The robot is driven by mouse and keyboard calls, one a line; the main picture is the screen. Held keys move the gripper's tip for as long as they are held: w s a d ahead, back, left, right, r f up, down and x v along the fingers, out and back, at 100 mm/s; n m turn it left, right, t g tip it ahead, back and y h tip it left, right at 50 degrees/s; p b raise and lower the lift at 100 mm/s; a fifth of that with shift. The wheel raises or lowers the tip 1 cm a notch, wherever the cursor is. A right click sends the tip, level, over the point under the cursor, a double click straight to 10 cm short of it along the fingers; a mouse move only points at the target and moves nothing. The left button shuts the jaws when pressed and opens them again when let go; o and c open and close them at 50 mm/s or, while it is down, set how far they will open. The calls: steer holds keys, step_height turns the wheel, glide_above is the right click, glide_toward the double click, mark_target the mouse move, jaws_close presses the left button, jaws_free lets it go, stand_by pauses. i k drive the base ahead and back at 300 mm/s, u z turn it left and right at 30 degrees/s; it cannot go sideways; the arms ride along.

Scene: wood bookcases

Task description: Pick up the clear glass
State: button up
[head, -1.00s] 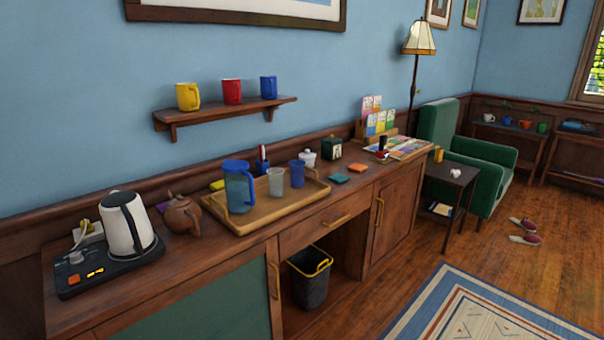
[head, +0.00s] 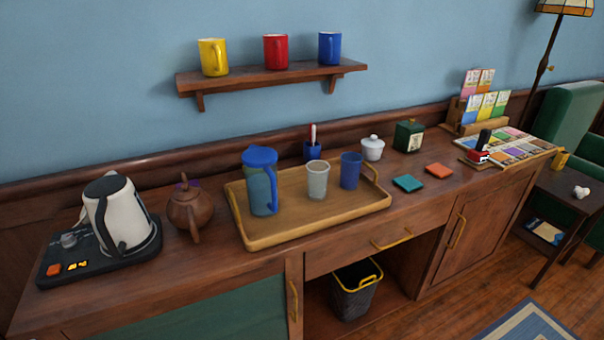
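The clear glass (head: 317,180) looks pale grey and see-through and stands upright on a wooden tray (head: 262,238) on the sideboard. A blue-lidded pitcher (head: 261,185) stands to its left and a blue cup (head: 350,171) stands close to its right, slightly farther back. The glass is in plain sight with nothing in front of it. My gripper is not in the head view.
A teapot (head: 189,208) and a white kettle (head: 115,215) on a black base stand left of the tray. A wall shelf (head: 275,76) with three mugs hangs above. Teal (head: 407,184) and orange (head: 438,171) coasters lie to the right. A bin (head: 355,290) sits below.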

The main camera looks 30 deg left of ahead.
mark_target(317, 181)
steer(key=u, duration=0.45)
steer(key=i, duration=0.7)
steer(key=u, duration=1.4)
steer(key=i, duration=0.7)
steer(key=u, duration=0.65)
